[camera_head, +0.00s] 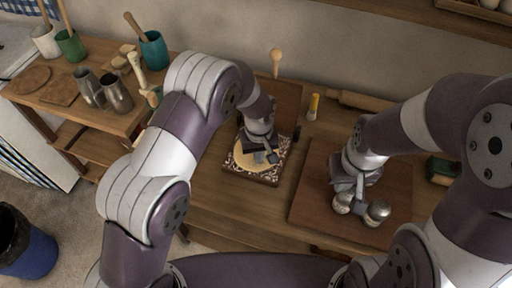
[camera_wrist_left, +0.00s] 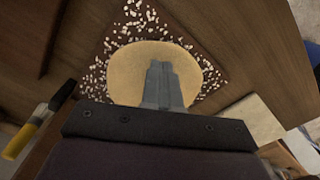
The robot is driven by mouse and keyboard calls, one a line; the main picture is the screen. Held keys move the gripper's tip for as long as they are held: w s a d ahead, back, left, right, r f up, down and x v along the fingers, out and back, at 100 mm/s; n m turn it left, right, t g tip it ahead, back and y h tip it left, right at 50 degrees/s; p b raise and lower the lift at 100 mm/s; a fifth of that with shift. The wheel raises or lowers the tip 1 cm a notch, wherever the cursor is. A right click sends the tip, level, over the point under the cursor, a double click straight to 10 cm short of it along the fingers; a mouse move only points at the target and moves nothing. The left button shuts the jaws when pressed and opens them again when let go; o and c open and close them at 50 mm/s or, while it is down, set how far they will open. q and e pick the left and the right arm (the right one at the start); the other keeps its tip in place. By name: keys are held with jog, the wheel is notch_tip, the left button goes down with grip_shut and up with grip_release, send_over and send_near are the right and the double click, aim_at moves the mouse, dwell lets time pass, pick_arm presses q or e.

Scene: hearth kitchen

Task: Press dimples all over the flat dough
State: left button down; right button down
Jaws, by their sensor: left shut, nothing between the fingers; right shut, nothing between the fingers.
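The flat dough (camera_head: 247,159) is a pale tan round on a dark square board with a white speckled pattern (camera_head: 268,178). In the left wrist view the dough (camera_wrist_left: 125,72) is broad and smooth, and no dimples can be made out. The speckled board (camera_wrist_left: 98,72) shows around it. My left gripper (camera_head: 266,158) is shut and empty, with its fingertips over the dough; I cannot tell whether they touch it. It also shows in the left wrist view (camera_wrist_left: 160,68), covering the dough's middle. My right gripper (camera_head: 359,200) is shut and empty, over a brown board beside metal round objects.
The brown board (camera_head: 310,212) lies right of the dough. Shiny metal round objects (camera_head: 377,212) are on it. A yellow-handled tool (camera_head: 313,106) and a rolling pin (camera_head: 360,101) lie behind. A side table at left holds metal mugs (camera_head: 117,93) and a teal cup (camera_head: 154,50).

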pick_arm(q)
jog(key=shift+f+b, duration=0.4)
jog(key=shift+f, duration=0.3)
jog(key=shift+f, duration=0.1)
dwell(0.5)
jog(key=shift+s, duration=0.1)
jog(key=shift+r+p, duration=0.8)
jog(key=shift+r, duration=0.15)
jog(key=shift+f, duration=0.1)
